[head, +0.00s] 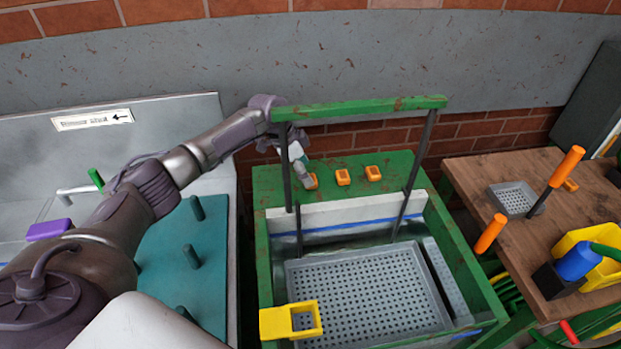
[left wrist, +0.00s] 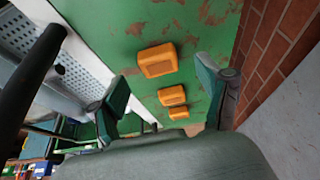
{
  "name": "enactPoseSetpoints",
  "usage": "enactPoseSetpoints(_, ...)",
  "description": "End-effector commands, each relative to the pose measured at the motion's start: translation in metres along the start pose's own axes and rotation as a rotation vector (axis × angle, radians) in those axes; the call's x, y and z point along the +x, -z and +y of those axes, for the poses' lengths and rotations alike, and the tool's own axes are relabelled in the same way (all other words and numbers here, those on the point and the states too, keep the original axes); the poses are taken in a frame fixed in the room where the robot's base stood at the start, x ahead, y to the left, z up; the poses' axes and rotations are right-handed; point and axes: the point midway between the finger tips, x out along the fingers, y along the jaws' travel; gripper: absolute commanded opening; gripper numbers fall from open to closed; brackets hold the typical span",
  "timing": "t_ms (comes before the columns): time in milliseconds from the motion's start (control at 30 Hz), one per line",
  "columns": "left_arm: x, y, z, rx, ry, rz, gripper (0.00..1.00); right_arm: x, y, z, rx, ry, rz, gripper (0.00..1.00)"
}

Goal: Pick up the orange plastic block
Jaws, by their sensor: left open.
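Three small orange blocks lie in a row on the green back shelf of the frame: a left one (head: 314,182), a middle one (head: 343,177) and a right one (head: 373,173). The left wrist view shows them as a large near block (left wrist: 157,60), a middle one (left wrist: 172,95) and a small far one (left wrist: 178,114). My left gripper (head: 304,178) is beside the left block in the head view and partly covers it. In the wrist view its two fingers (left wrist: 162,80) are spread, with nothing held; contact with a block cannot be told. My right gripper is not in view.
A green overhead bar (head: 360,107) on dark posts stands in front of the shelf, close to my left arm. Below is a grey perforated tray (head: 365,290) with a yellow holder (head: 290,321). A brick wall is behind; a wooden table (head: 480,180) stands right.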

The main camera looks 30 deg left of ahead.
Motion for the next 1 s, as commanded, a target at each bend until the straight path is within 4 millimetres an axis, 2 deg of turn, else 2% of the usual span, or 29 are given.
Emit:
enactPoseSetpoints(33,0.005,0.001,0.002,-0.001,-0.003,-0.001,0.77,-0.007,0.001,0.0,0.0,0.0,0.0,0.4)
enactPoseSetpoints(200,0.024,0.001,0.001,-0.001,-0.002,0.0,0.77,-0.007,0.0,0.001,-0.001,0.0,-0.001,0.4)
enactPoseSetpoints(467,0.026,0.0,0.001,-0.001,0.0,0.0,0.75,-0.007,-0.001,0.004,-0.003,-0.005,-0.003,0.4)
enactPoseSetpoints(833,0.026,0.0,0.001,-0.001,0.0,0.0,0.14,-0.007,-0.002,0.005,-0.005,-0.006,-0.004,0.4)
enactPoseSetpoints(1000,0.026,0.0,0.001,-0.001,0.0,0.001,0.14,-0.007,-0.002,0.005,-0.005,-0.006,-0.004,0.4)
